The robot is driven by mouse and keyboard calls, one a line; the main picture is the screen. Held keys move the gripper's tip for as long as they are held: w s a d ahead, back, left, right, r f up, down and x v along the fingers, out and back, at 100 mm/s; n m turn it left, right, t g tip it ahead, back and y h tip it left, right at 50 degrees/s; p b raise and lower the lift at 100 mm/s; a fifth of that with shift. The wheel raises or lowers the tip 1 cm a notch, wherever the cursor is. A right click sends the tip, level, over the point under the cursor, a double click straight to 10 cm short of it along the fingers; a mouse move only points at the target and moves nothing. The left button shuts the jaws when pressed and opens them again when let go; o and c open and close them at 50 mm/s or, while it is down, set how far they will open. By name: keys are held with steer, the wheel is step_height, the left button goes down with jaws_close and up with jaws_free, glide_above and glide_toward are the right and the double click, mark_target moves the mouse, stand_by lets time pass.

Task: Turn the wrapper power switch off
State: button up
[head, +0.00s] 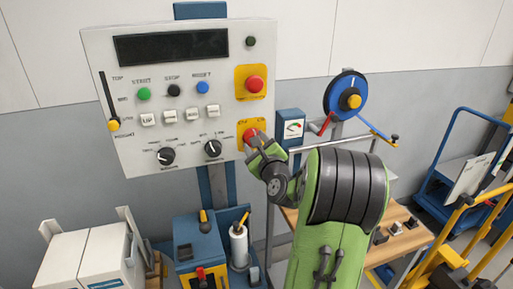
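The grey wrapper control panel (130,82) stands upright at the left in the head view. Near its lower right corner is a yellow plate with a red knob (249,133), which looks like the power switch. Its lower part is hidden by my gripper, so I cannot read its setting. My gripper (256,148) is right at this knob, at the end of my green arm. The fingers are small and partly hidden, so I cannot tell whether they touch or grip the knob.
A red mushroom button (255,84) on a yellow plate sits above the knob. Black dials (213,148), coloured buttons and a slider (113,124) are to the left. A blue gauge box (291,128) and blue reel (345,96) stand close at the right.

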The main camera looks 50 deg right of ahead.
steer(key=n+b, duration=0.7)
steer(key=n, duration=0.3)
steer(key=shift+r+n, duration=0.1)
steer(key=shift+n, duration=0.3)
stand_by(0.3)
steer(key=o, duration=1.1)
steer(key=shift+c, duration=0.2)
steer(key=b+v, duration=0.2)
steer(key=v, duration=1.3)
steer(key=shift+s+a, duration=0.15)
steer(key=shift+s, duration=0.2)
